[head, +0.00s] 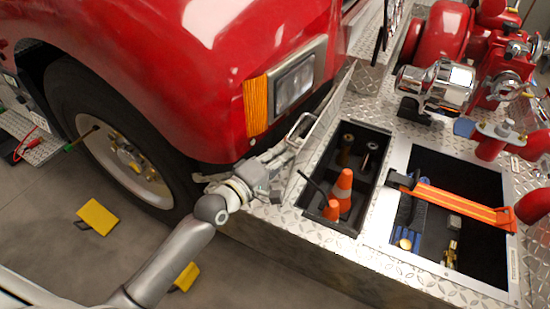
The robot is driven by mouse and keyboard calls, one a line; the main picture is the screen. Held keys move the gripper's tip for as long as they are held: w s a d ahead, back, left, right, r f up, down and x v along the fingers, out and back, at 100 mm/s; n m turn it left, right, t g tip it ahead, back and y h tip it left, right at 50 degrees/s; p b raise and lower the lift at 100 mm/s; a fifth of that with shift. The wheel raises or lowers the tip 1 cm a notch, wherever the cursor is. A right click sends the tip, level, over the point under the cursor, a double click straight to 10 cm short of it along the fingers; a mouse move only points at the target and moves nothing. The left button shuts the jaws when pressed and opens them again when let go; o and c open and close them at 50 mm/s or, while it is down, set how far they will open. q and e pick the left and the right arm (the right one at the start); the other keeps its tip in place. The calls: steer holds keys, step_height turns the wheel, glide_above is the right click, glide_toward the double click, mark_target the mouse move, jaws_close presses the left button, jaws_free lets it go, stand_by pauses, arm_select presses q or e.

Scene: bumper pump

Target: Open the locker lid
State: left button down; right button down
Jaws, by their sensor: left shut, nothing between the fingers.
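The locker lid (322,122) is a thin metal plate with a bar handle (299,128) on its left face. It stands raised and steeply tilted along the left side of the locker (357,207), whose dark inside is uncovered. My left gripper (279,174) is shut and empty, beside the lower left part of the lid and below the handle. I cannot tell whether it touches the lid. My right gripper is not in view.
Orange cones (342,188) stand in the locker. To the right is another open compartment with an orange strap (455,203) across it. The red truck's fender and headlight (295,82) are close behind the lid. Yellow chocks (98,217) lie on the floor.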

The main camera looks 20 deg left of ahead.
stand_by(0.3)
arm_select(q)
steer(key=s+d+m+p, duration=0.1)
steer(key=d+m+p, duration=0.2)
steer(key=d+p, duration=0.3)
steer(key=shift+f+g+y, duration=0.3)
steer(key=shift+f, duration=0.05)
steer(key=shift+s, duration=0.15)
